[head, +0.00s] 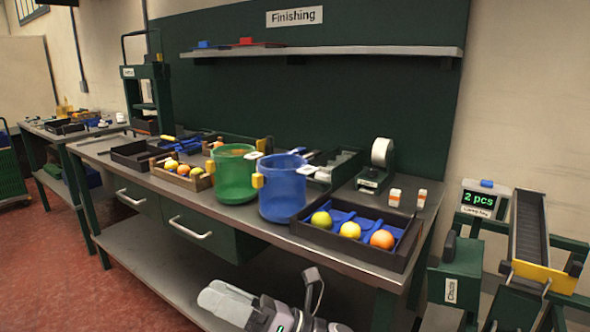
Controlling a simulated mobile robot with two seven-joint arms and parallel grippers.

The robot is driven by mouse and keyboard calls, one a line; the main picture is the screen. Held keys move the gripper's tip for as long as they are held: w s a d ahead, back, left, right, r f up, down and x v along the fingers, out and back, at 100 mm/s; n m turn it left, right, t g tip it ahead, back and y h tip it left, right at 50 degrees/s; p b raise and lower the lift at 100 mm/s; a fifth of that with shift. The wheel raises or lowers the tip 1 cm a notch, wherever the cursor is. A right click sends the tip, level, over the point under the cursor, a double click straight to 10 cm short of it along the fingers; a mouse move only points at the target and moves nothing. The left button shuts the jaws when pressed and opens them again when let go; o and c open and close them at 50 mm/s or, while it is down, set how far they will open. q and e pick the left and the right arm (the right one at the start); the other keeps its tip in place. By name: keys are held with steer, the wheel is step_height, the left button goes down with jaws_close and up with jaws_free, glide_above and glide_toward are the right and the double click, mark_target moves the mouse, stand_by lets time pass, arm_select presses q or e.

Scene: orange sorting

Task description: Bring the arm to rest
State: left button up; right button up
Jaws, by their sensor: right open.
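My right gripper (214,299) is low in the head view, in front of the bench and below its top. Its pale grey fingers point left. It is open, and I see nothing held between them. My left gripper is out of view. A green bucket (234,178) and a blue bucket (282,195) stand at the bench's front edge.
The metal-topped bench (270,230) has drawers and a lower shelf (160,255). A wooden tray of fruit (182,178) lies left of the buckets. A conveyor (529,230) and a display reading "2 pcs" (479,200) stand at right. Red floor (45,270) is clear at left.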

steer(key=s+d+f+m+t+h, duration=0.2)
steer(key=d+f+m+t+h, duration=1.45)
steer(key=m, duration=1.35)
steer(key=s+d+f+m+g+h+p, duration=0.3)
steer(key=s+d+f+m+g, duration=0.6)
steer(key=s+d+f+m, duration=0.3)
steer(key=s+d+h, duration=0.1)
steer(key=s+d, duration=0.1)
steer(key=s, duration=0.2)
steer(key=shift+d+g, duration=0.3)
steer(key=shift+g, duration=0.05)
